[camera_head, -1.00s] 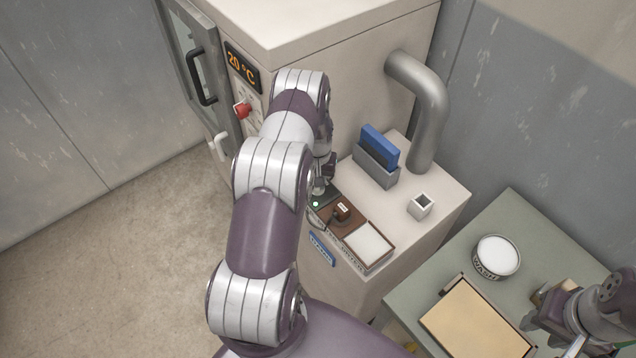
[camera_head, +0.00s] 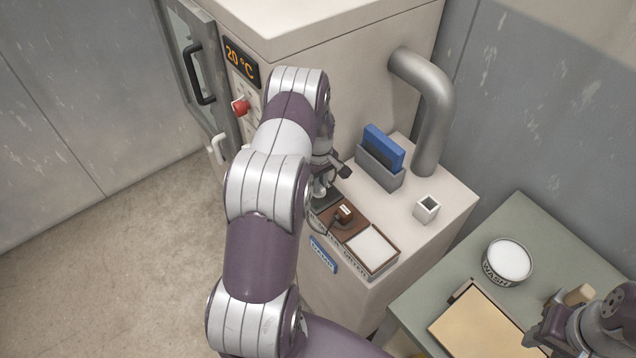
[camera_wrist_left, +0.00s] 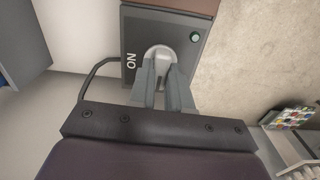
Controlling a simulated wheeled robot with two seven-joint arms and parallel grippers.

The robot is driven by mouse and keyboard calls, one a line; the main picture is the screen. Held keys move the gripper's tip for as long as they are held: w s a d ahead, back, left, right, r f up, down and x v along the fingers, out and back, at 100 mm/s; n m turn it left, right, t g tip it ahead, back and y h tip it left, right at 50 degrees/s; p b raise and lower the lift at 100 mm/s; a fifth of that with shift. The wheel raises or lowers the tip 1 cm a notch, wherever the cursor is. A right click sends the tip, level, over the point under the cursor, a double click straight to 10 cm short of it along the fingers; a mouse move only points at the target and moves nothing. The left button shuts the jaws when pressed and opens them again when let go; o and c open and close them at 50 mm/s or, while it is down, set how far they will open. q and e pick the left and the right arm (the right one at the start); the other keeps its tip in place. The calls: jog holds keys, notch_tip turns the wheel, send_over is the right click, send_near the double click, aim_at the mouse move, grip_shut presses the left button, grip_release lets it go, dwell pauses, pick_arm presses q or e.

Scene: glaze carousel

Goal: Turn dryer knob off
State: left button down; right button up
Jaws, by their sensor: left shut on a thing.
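In the left wrist view a pale grey knob (camera_wrist_left: 158,54) stands on a dark plate (camera_wrist_left: 132,75) marked ON, with a small green lamp (camera_wrist_left: 195,37) at its upper right. My left gripper (camera_wrist_left: 165,78) is shut on this knob, one finger on each side. In the head view the dark plate (camera_head: 328,201) is mostly hidden by my left arm and gripper (camera_head: 321,190). My right gripper (camera_head: 545,330) is at the lower right, beside the table tray; its jaws are unclear.
A WASH bowl (camera_head: 507,262) stands on the green table (camera_head: 520,220).

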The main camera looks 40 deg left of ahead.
pick_arm(q)
jog(key=shift+r+n, duration=0.1)
jog(key=shift+n, duration=0.2)
jog(key=c, duration=1.1)
grip_release()
jog(key=shift+o, duration=0.2)
jog(key=shift+d+r, duration=0.1)
jog(key=shift+d, duration=0.1)
jog(key=shift+a+r, duration=0.1)
notch_tip(320, 180, up, 12)
jog(key=b, duration=0.3)
jog(key=shift+r, duration=0.25)
